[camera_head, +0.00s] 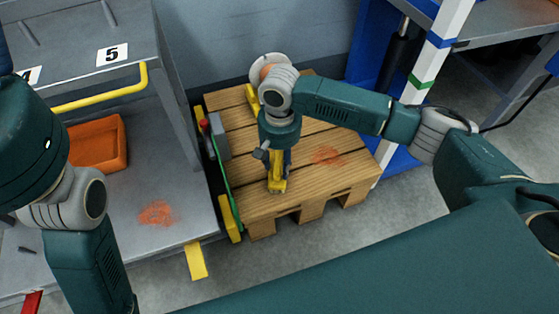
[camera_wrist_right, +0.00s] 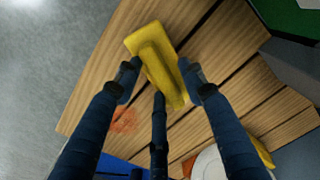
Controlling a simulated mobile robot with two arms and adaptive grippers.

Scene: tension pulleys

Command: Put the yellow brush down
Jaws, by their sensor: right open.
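The yellow brush (camera_head: 277,186) rests on the wooden pallet (camera_head: 355,175), near its front edge. In the right wrist view the brush (camera_wrist_right: 150,50) lies on the slats, with its raised handle between my fingers. My right gripper (camera_head: 275,165) is directly above the brush, pointing down. In the right wrist view its blue fingers (camera_wrist_right: 158,78) are spread on both sides of the handle, with gaps visible, so it is open. Whether a fingertip lightly touches the handle I cannot tell. My left arm shows at the left, but its gripper is out of view.
A round white object (camera_head: 268,62) and a yellow piece (camera_head: 251,99) are at the pallet's back. A green-edged tool (camera_head: 222,170) stands along its left side. A grey shelf unit (camera_head: 185,185) with an orange bin (camera_head: 98,143) is left. Orange-red stains (camera_head: 327,155) mark the pallet.

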